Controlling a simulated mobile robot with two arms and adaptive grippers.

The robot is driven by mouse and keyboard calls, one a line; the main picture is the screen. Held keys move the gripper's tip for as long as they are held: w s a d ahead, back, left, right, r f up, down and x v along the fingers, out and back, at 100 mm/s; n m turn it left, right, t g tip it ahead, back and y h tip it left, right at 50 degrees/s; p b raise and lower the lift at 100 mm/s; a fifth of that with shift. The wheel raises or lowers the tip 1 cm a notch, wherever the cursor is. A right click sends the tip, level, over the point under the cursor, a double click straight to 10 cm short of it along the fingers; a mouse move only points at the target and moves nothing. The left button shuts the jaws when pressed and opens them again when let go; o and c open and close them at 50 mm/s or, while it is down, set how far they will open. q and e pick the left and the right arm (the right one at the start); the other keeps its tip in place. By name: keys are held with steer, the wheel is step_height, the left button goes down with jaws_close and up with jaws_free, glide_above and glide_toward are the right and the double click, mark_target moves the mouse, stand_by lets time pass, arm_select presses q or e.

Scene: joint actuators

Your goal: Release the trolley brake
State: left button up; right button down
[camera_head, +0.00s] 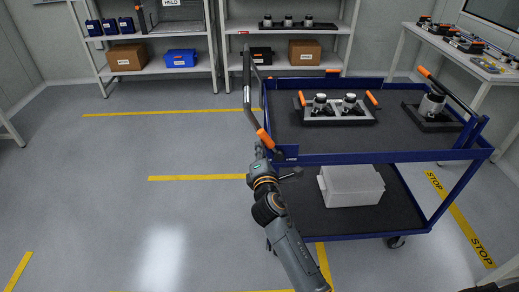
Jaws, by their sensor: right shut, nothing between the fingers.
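The blue trolley (350,157) stands right of centre, with a dark upper deck and a dark lower shelf. A dark bar (247,85) runs along its left end, with an orange piece (265,138) at its near end. I cannot tell whether that piece is the brake lever. My right arm reaches up from the bottom to the trolley's near left corner. My right gripper (262,151) is shut and empty, just below the orange piece. I cannot tell whether they touch. My left gripper is not in view.
An actuator unit with orange grips (338,110) and another unit (432,108) stand on the upper deck. A pale grey box (351,185) is on the lower shelf. Shelves (190,68) line the back wall; a workbench (455,55) stands at right. The floor at left is clear.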

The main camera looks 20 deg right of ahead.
steer(key=shift+d+r, duration=0.1)
steer(key=shift+d, duration=0.05)
steer(key=shift+s+d+r+m, duration=0.15)
steer(key=shift+d+r+m, duration=0.25)
steer(key=shift+m, duration=0.35)
steer(key=shift+s+d+r+m, duration=0.15)
steer(key=shift+d+r+m, duration=0.2)
steer(key=shift+m, duration=0.4)
steer(key=s+d+m, duration=0.1)
steer(key=d+m, duration=0.5)
steer(key=m, duration=0.3)
steer(key=shift+s+d+r+t+p, duration=0.2)
steer(key=shift+s+t+p, duration=0.2)
steer(key=shift+p, duration=0.05)
steer(key=shift+m, duration=0.3)
